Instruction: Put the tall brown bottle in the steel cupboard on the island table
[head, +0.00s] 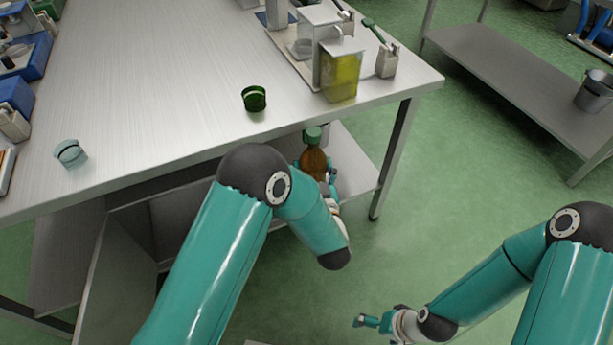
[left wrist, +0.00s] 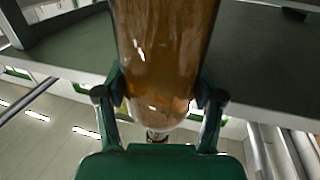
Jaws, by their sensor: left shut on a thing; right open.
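My left gripper (head: 318,176) is shut on the brown bottle (head: 313,163), just beyond the front edge of the steel table (head: 170,80) and below its top. In the left wrist view the amber glass body of the bottle (left wrist: 165,60) stands between the two green fingers of the left gripper (left wrist: 160,95). My left forearm hides part of the hand and the lower bottle in the head view. My right gripper (head: 362,321) is open and empty, low over the floor at the bottom. A grey steel compartment (head: 125,235) shows under the table.
On the tabletop stand a dark green cup (head: 254,98), a pale glass cup (head: 70,153) and a container of yellow-green liquid (head: 340,75). A table leg (head: 393,160) is right of the bottle. The tabletop's middle is clear. A low steel bench (head: 510,85) stands at right.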

